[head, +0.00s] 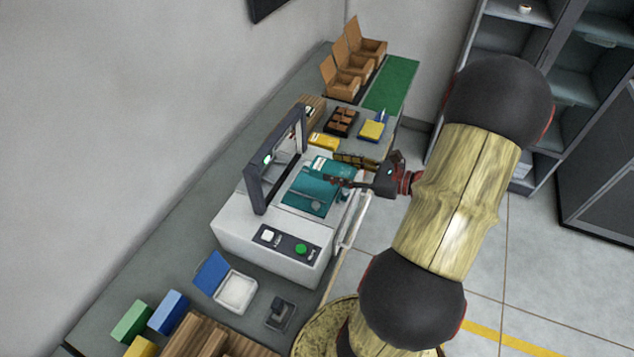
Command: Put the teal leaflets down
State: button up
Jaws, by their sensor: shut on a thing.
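My gripper (347,171) is shut on the teal leaflets (328,165), over the right side of a white machine (232,222). The leaflets' top carries a pale label with print. A larger teal area (305,193) with a round mark shows just below and left of them, on the machine's bed. I cannot tell whether it belongs to the same leaflets, or whether the held ones touch the bed. My fingers hide part of the leaflets' right end.
A dark upright frame (256,182) stands on the machine, left of the leaflets. Behind are yellow pads (372,130), a brown tray (341,122), open cardboard boxes (347,62) and a clear green mat (391,84). An open ink pad (236,292) and a stamp (280,311) lie in front.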

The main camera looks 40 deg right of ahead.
jog(key=b, duration=0.1)
send_over(320, 188)
jog(key=f, duration=0.6)
jog(key=shift+s+f, duration=0.1)
jog(key=shift+s, duration=0.1)
jog(key=shift+w+f+b, duration=0.1)
jog(key=shift+f+b, duration=0.35)
jog(key=shift+f, duration=1.2)
jog(key=shift+f, duration=0.1)
jog(key=o, duration=1.2)
jog(key=shift+o, duration=0.2)
